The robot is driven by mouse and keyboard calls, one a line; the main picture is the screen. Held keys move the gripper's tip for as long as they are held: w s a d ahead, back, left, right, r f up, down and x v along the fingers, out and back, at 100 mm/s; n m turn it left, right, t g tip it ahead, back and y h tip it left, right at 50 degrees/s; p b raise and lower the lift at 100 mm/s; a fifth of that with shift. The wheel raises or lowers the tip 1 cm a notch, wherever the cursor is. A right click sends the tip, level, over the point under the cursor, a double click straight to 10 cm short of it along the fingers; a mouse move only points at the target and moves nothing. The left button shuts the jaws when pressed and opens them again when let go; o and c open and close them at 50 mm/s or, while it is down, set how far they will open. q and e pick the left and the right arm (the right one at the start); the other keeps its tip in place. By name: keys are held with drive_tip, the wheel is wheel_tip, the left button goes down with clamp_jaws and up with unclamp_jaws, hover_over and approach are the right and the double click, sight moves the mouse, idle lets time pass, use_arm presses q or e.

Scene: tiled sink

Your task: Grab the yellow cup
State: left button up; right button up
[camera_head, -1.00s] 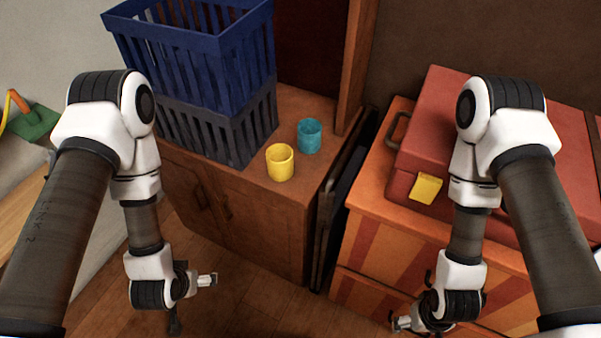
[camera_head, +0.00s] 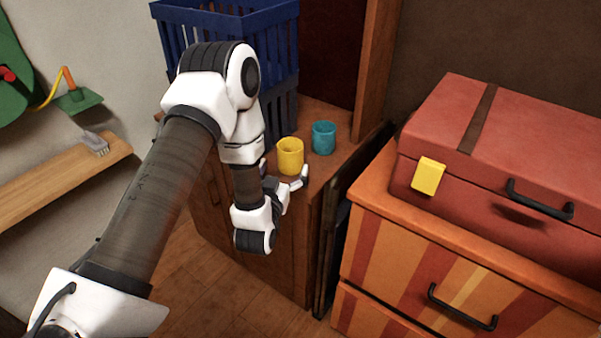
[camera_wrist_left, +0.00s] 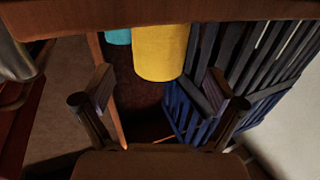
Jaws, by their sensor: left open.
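The yellow cup (camera_head: 290,155) stands upright near the front edge of a brown wooden cabinet top. My left gripper (camera_head: 285,178) is just in front of the cup, open and empty, with one fingertip showing to the cup's lower right. In the left wrist view, the yellow cup (camera_wrist_left: 160,52) is at the top centre, lined up with the gap between the open fingers (camera_wrist_left: 162,92). I cannot tell whether the fingertips reach past its near side. My right gripper is out of view.
A teal cup (camera_head: 323,138) stands close behind and right of the yellow one. Blue and dark stacked crates (camera_head: 281,40) stand to the left. A red suitcase (camera_head: 440,125) sits on an orange striped drawer unit (camera_head: 390,245) at right.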

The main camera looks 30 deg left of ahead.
sight(293, 145)
use_arm(q)
drive_tip(key=x, duration=0.6)
drive_tip(key=shift+w+a+r, duration=0.1)
drive_tip(key=shift+w+r, duration=0.1)
drive_tip(key=shift+w, duration=0.1)
drive_tip(key=shift+r, duration=0.1)
drive_tip(key=shift+c, duration=0.7)
drive_tip(key=c, duration=1.1)
